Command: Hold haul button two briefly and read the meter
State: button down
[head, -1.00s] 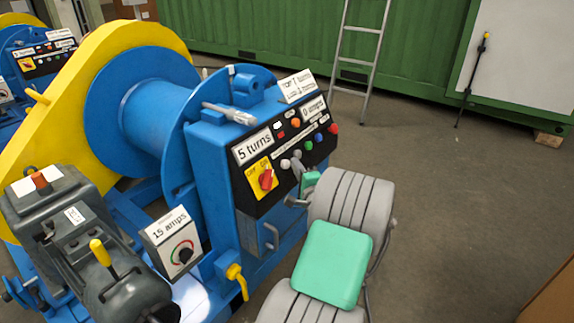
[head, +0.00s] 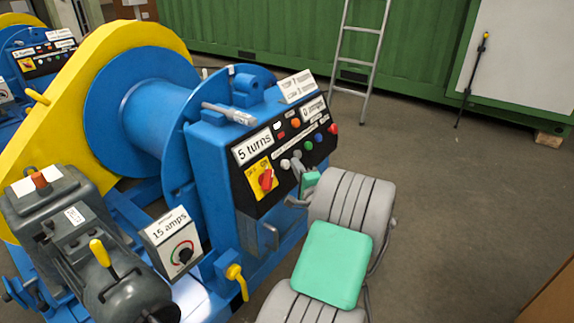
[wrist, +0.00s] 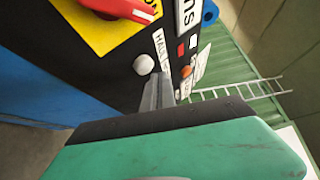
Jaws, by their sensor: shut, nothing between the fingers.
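The black control panel (head: 262,192) on the blue winch housing carries a sloping row of buttons.
A "5 turns" label (head: 253,147) and a red rotary switch (head: 266,180) on a yellow plate are beside the buttons. A "15 amps" box (head: 170,238) and a yellow-handled lever (head: 101,252) stand at lower left. A ladder (head: 357,50) stands behind.

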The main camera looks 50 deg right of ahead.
dwell(0.8)
jog(key=shift+w+f, duration=0.2)
jog(key=shift+w, duration=0.15)
jog(key=shift+w+a+f, duration=0.1)
jog(key=shift+w+f, duration=0.15)
jog(key=shift+w, duration=0.2)
dwell(3.3)
jog(key=shift+s, duration=0.1)
dwell(0.5)
jog(key=shift+s+r, duration=0.45)
jog(key=shift+s, duration=0.3)
jog(key=s, duration=0.1)
jog(key=s+r, duration=0.1)
jog(key=s, duration=0.1)
jog(key=s+r, duration=0.1)
jog(key=shift+s+d+r, duration=0.1)
jog(key=shift+s+d, duration=0.1)
jog(key=shift+d, duration=0.1)
jog(key=shift+a, duration=0.1)
